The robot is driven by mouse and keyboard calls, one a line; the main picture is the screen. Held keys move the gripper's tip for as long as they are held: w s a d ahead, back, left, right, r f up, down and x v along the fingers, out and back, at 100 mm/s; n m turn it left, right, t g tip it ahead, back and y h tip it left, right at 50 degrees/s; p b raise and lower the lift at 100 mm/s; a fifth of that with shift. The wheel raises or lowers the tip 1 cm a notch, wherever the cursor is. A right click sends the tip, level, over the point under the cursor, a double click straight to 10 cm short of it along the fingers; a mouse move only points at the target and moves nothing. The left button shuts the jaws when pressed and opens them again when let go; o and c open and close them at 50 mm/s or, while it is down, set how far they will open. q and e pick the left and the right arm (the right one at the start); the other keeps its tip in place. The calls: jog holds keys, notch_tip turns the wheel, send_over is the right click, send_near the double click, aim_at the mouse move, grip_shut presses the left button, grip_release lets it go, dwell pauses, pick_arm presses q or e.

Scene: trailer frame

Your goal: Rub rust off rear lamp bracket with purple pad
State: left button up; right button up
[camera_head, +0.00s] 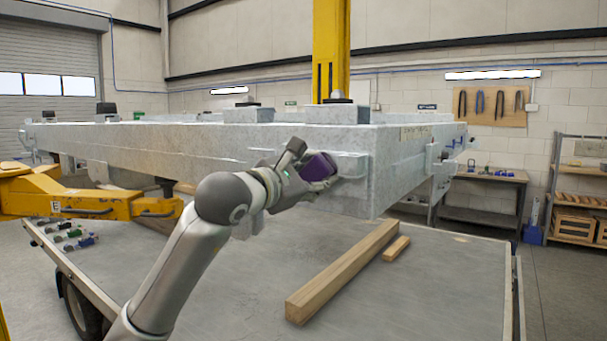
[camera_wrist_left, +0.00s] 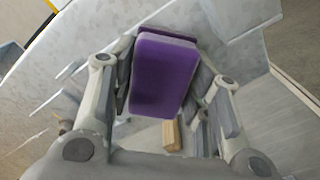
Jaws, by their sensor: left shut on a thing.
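My left gripper (camera_head: 300,175) is shut on the purple pad (camera_head: 317,167). The pad also shows in the left wrist view (camera_wrist_left: 163,72), a purple block with a paler edge between the two fingers. In the head view the pad is beside the lamp bracket (camera_head: 352,164), a small grey metal piece on the side of the galvanized trailer frame (camera_head: 250,148) near its corner. I cannot tell whether the pad touches the bracket. Rust on the bracket cannot be made out. My right gripper is in neither view.
A long wooden beam (camera_head: 342,270) and a short wood block (camera_head: 396,248) lie on the grey platform (camera_head: 440,290). A yellow lift arm (camera_head: 85,200) is at the left, and a yellow post (camera_head: 331,50) stands behind the frame. The platform's right part is clear.

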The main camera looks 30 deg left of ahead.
pick_arm(q)
jog(key=shift+d, duration=0.8)
jog(key=shift+s+f, duration=0.1)
jog(key=shift+a+b, duration=0.1)
jog(key=shift+b, duration=0.2)
jog(key=shift+a+b, duration=0.3)
jog(key=shift+a, duration=0.4)
jog(key=a, duration=0.5)
jog(key=shift+w+a+b, duration=0.25)
jog(key=shift+w+b, duration=0.05)
jog(key=shift+w, duration=0.05)
jog(key=shift+s+a+b, duration=0.15)
jog(key=shift+s+b, duration=1.4)
jog(key=shift+s, duration=1.3)
